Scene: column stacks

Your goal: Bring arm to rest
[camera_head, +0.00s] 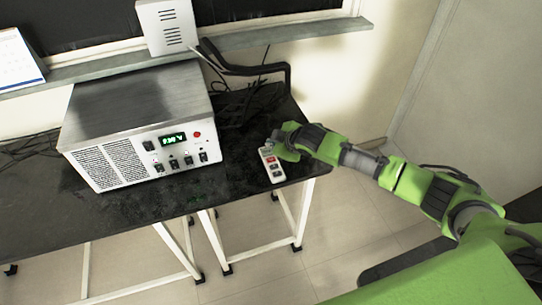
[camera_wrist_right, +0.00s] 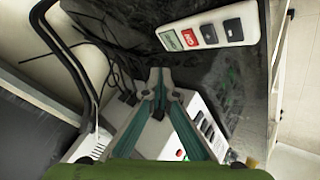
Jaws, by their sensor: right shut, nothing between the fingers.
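My right arm comes in from the right in the head view, green with dark joints. Its gripper (camera_head: 277,146) is over the far end of a small light-coloured button box, partly covering it. In the right wrist view the gripper's fingertips (camera_wrist_right: 161,84) meet, shut with nothing between them. The button box (camera_head: 274,169) lies near the right edge of the black table, with red and dark buttons. It also shows in the right wrist view (camera_wrist_right: 213,36), apart from the fingertips in the picture. My left gripper is not in view.
A grey power supply (camera_head: 140,120) with a lit green display stands on the black table (camera_head: 190,195), left of the button box. Cables and a dark curved bracket (camera_head: 248,70) are behind. A white box (camera_head: 167,26) stands on the sill. Open floor (camera_head: 345,215) lies right of the table.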

